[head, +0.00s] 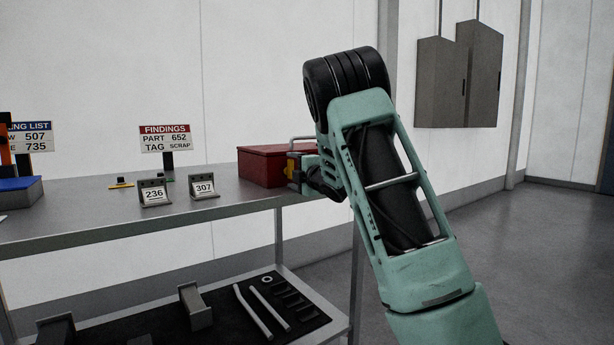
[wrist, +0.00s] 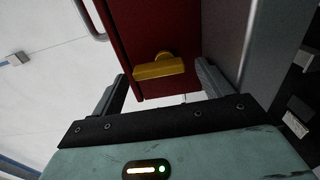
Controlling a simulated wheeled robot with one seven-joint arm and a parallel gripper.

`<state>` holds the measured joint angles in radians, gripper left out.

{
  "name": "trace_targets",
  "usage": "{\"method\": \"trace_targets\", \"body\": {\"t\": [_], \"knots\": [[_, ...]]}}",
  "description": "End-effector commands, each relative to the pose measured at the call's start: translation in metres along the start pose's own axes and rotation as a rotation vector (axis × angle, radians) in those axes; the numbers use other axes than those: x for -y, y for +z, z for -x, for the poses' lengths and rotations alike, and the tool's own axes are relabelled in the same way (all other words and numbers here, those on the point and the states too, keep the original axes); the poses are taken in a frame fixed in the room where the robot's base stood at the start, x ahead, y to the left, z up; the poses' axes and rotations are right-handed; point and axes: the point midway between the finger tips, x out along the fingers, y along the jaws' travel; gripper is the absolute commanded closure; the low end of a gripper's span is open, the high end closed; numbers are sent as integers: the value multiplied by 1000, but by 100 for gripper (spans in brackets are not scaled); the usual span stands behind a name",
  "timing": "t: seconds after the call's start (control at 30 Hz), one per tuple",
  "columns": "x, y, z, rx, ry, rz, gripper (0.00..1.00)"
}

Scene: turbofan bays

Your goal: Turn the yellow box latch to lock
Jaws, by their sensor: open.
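A red box (head: 265,167) with a metal handle stands at the right end of the grey table top. Its red face (wrist: 146,45) fills the upper middle of the wrist view. The yellow latch (wrist: 160,68) is on that face, a bar with a round hub behind it. In the head view only a bit of the latch (head: 292,165) shows beside my gripper. My gripper (wrist: 160,92) is open, with one finger on each side of the latch and apart from it. In the head view my gripper (head: 312,178) is at the box's right side, partly hidden by my arm.
The grey table (head: 110,212) holds two number stands, 236 (head: 155,192) and 307 (head: 204,186), left of the box. A findings sign (head: 166,138) stands behind them. A lower shelf carries a dark tray with metal parts. Open floor lies to the right.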

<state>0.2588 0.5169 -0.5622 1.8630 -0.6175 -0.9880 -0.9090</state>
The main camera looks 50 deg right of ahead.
Motion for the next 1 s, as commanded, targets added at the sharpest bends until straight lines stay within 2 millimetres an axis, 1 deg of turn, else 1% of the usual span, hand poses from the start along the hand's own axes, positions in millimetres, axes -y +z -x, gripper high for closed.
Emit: {"method": "trace_targets", "body": {"t": [0.17,0.5,0.6,0.7,0.8,1.0], "knots": [[-1,1,31,2,-1,-3,22],[-1,1,112,3,1,-2,22],[-1,1,132,3,0,-2,22],[0,0,148,2,0,-1,22],[0,0,160,2,-1,-1,22],[0,0,168,0,-1,0,22]]}}
